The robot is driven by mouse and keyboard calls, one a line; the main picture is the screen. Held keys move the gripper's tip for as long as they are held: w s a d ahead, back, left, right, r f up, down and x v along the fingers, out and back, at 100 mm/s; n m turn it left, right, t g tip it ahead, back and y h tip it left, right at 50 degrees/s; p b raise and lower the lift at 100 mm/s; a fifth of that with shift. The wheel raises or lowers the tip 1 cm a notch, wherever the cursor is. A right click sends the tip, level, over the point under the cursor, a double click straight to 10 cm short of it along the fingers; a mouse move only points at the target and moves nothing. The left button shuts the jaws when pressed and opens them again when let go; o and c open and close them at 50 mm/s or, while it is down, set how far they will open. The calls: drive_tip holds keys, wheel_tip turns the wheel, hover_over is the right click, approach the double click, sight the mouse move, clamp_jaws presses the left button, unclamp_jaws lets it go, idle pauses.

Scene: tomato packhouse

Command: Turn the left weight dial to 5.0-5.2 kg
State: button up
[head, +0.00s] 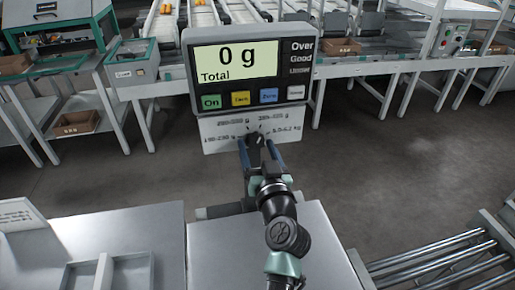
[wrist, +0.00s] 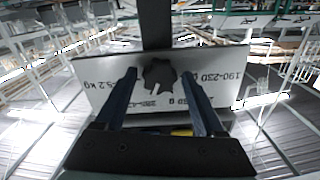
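The weight dial (head: 254,138) is a small dark knob on a pale label plate (head: 220,128) under the scale display. The plate carries several weight ranges; the lower right one reads about 5.0-5.2 kg. My gripper (head: 258,152) is in front of the dial, with one blue finger on each side. In the wrist view the dark lobed dial (wrist: 159,76) sits between the open fingertips (wrist: 159,77), with a gap visible on each side. The plate appears upside down there. I cannot tell which range the dial points to.
The scale display (head: 237,60) reads 0 g Total, with several coloured buttons below it. A steel table top (head: 255,250) lies under my arm, with a grey tray (head: 110,275) at left. A roller conveyor (head: 440,265) is at lower right. Open floor lies behind.

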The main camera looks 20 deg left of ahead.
clamp_jaws()
drive_tip(key=m, duration=0.4)
drive_tip(key=shift+m, duration=0.3)
drive_tip(key=m, duration=0.5)
drive_tip(key=shift+p, duration=0.3)
drive_tip(key=shift+m, duration=0.3)
drive_tip(key=shift+o, duration=1.6)
unclamp_jaws()
drive_tip(key=shift+s, duration=0.1)
